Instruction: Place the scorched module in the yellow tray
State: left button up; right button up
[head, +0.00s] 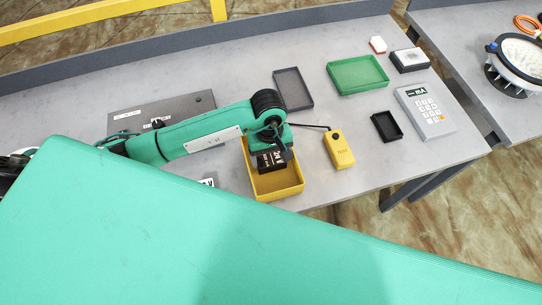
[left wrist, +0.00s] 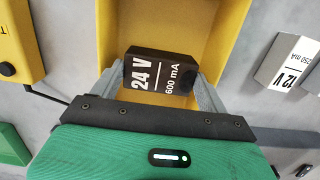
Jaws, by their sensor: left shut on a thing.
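A black module (left wrist: 160,76) with white print "24 V 600 mA" sits between the fingers of my left gripper (left wrist: 160,88) in the left wrist view. The same dark module (head: 268,160) shows below my left gripper (head: 277,150) in the head view. I cannot make out scorch marks apart from its dark colour. The yellow tray (head: 280,190) lies under it, and its wall also shows in the left wrist view (left wrist: 235,30). The module is over or inside the tray; I cannot tell whether it touches the floor. My right gripper is not in view.
A yellow tester (head: 338,150) with a black lead stands right of the tray. A white 12 V module (left wrist: 288,62) lies on its other side. Green (head: 358,76), grey (head: 293,90) and small black (head: 386,126) trays and a keypad unit (head: 428,110) stand farther off.

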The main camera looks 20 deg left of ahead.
pick_arm(q)
jog(key=shift+f, duration=1.05)
jog(key=shift+f, duration=0.1)
jog(key=o, duration=0.8)
jog(key=shift+o, duration=0.2)
